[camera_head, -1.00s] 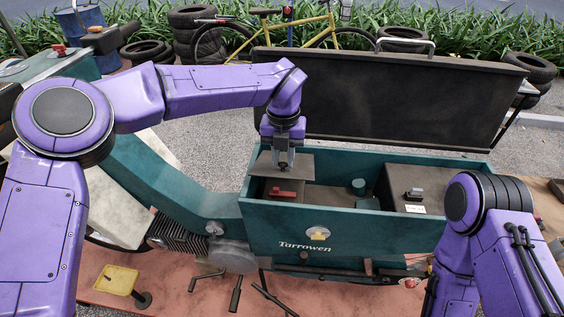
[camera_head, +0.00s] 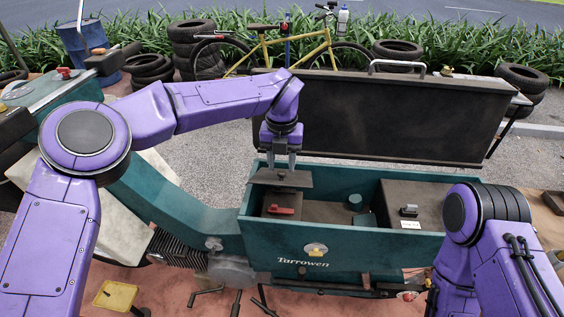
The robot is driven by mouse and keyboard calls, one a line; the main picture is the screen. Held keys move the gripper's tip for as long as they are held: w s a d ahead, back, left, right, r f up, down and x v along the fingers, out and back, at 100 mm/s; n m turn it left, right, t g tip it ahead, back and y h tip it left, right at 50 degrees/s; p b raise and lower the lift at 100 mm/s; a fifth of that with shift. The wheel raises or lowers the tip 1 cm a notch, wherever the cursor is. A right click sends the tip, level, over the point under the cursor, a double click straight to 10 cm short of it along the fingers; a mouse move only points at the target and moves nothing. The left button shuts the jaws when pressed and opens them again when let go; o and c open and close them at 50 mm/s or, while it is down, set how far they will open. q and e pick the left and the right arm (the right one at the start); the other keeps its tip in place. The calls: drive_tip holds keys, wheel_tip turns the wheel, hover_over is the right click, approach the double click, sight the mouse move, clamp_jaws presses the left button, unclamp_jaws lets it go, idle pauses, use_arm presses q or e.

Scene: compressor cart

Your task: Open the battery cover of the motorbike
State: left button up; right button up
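The teal motorbike box (camera_head: 360,235), marked "Tarrowen", stands with its large dark lid (camera_head: 400,115) raised behind it. At its left end a small brown plate with a knob, seemingly the battery cover (camera_head: 298,180), sits tilted up over the back of a compartment. A red part (camera_head: 281,210) shows in front of and below it.
The box also holds a teal cylinder (camera_head: 355,201) and a brown block (camera_head: 420,198) with a black part on top. A yellow bicycle (camera_head: 310,45) and stacked tyres (camera_head: 197,50) stand behind. A yellow tray (camera_head: 116,295) is at the lower left.

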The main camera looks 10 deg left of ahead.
use_arm(q)
drive_tip(key=shift+w+f, duration=0.3)
drive_tip(key=shift+w, duration=0.1)
drive_tip(key=shift+s+r, duration=0.1)
drive_tip(key=shift+r, duration=0.15)
wheel_tip(320, 180, up, 10)
drive_tip(key=b, duration=0.2)
use_arm(e)
wheel_tip(320, 180, down, 2)
drive_tip(key=shift+w+f, duration=0.1)
drive_tip(key=shift+w, duration=0.05)
